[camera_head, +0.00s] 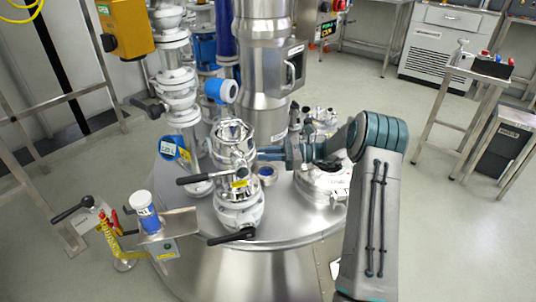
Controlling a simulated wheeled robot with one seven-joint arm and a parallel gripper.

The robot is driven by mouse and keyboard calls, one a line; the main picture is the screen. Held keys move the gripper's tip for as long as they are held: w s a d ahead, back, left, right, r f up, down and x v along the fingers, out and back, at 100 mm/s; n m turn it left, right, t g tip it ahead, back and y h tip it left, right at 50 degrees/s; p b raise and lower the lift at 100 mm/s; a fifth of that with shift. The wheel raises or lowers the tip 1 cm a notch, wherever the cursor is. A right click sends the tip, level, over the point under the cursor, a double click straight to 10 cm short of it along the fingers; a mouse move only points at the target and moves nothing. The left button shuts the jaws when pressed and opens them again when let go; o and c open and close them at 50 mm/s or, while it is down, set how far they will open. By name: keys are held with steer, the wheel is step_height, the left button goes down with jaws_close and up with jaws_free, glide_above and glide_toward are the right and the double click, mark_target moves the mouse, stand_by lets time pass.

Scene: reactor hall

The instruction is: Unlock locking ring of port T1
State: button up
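A steel port (238,207) stands on the domed reactor lid, left of centre. It has a stacked ring body, a small yellow label and two black lever handles. The upper handle (197,180) points left; the lower handle (232,236) points left and slightly down. The label is too small to read, so I cannot confirm that this is T1. My gripper (268,154) reaches in from the right, at the upper right side of this port. Its fingertips are small and close to the steel parts; I cannot tell whether they touch or how far apart they are.
A wide steel column (264,75) rises behind the port. Glass and steel piping (175,85) stands behind left. A blue-and-white container (145,211) sits on a bracket at front left. Another lid fitting (322,180) lies partly behind my arm. Floor at right is clear before a side table (475,75).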

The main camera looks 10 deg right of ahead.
steer(key=shift+o, duration=1.4)
steer(key=s+d+p, duration=0.1)
steer(key=s+d, duration=0.1)
steer(key=d, duration=1.1)
steer(key=shift+d+p, duration=0.3)
steer(key=shift+p, duration=0.1)
steer(key=s+a+r+n+g+h+p, duration=0.2)
steer(key=s+a+r+n+h+p, duration=0.2)
steer(key=s+a+r, duration=0.3)
steer(key=s+a+r+n+g+h+p, duration=0.2)
steer(key=s+a+r+n+h+p, duration=0.25)
steer(key=r, duration=0.45)
steer(key=s+r+n+t+h+p, duration=0.2)
steer(key=s+r+n+h+p, duration=0.2)
steer(key=s+r, duration=0.3)
steer(key=s+r+n+t+h+p, duration=0.2)
steer(key=s+r+n+h+p, duration=0.3)
steer(key=s, duration=0.9)
steer(key=a+r+n+p, duration=0.1)
steer(key=p, duration=0.1)
steer(key=shift+s+r+p, duration=0.3)
steer(key=shift+r, duration=0.05)
